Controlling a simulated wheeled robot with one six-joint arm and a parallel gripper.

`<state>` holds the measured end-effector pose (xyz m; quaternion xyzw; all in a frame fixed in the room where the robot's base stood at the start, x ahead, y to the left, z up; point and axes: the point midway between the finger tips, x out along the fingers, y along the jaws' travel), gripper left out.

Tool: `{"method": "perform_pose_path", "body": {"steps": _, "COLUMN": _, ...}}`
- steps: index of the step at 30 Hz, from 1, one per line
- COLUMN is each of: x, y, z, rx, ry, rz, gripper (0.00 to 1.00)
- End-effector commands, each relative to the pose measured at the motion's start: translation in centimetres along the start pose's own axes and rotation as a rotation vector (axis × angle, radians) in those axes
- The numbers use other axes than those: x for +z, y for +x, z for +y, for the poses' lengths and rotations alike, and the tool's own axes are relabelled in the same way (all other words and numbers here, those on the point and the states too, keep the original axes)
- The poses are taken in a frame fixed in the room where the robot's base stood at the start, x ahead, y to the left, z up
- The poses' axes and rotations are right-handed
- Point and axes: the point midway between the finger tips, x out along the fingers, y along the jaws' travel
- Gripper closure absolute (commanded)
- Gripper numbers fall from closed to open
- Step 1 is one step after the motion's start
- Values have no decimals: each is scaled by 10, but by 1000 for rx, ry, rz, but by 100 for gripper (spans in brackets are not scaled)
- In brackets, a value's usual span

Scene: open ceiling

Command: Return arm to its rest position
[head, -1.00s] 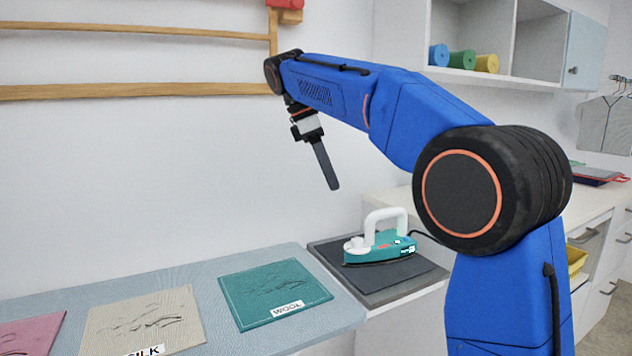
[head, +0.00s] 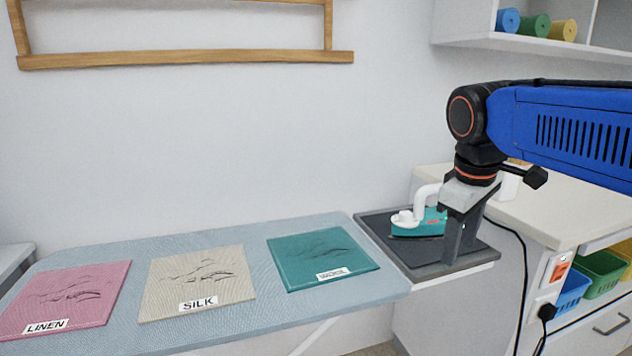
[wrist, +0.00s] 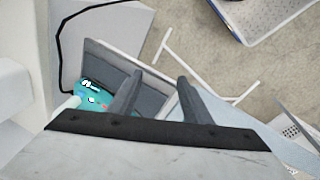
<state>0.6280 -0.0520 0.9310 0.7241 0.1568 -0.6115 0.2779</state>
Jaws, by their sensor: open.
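My gripper (head: 457,240) points downward at the right of the head view, in front of the iron. Its two grey fingers stand apart in the wrist view (wrist: 157,80), with nothing between them. The teal iron with a white handle (head: 404,230) rests on a dark pad (head: 385,232), partly hidden behind my gripper. In the wrist view the iron (wrist: 92,98) shows left of the fingers. From these views I cannot tell how far the fingers are above the pad.
A blue-grey ironing board (head: 215,320) holds pink linen (head: 70,295), beige silk (head: 197,280) and teal wool (head: 320,257) cloths. A white counter (head: 540,215) and the iron's black cord (head: 522,270) are at right. A wooden rail (head: 190,60) hangs on the wall; space above the board is clear.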

Motion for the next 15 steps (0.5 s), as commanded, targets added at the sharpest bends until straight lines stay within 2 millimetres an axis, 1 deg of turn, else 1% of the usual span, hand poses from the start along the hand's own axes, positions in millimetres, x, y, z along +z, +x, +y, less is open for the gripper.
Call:
{"method": "perform_pose_path", "body": {"steps": 1, "x": 16, "y": 10, "z": -8, "rx": -1, "ry": 51, "rz": 19, "gripper": 55}}
{"method": "perform_pose_path", "body": {"steps": 6, "x": 58, "y": 45, "z": -35, "rx": -8, "ry": 230, "rz": 88, "gripper": 55}}
{"method": "perform_pose_path", "body": {"steps": 12, "x": 102, "y": 91, "z": -68, "rx": -23, "ry": 442, "rz": 166, "gripper": 55}}
{"method": "perform_pose_path", "body": {"steps": 15, "x": 119, "y": 111, "z": -82, "rx": -30, "ry": 530, "rz": 196, "gripper": 55}}
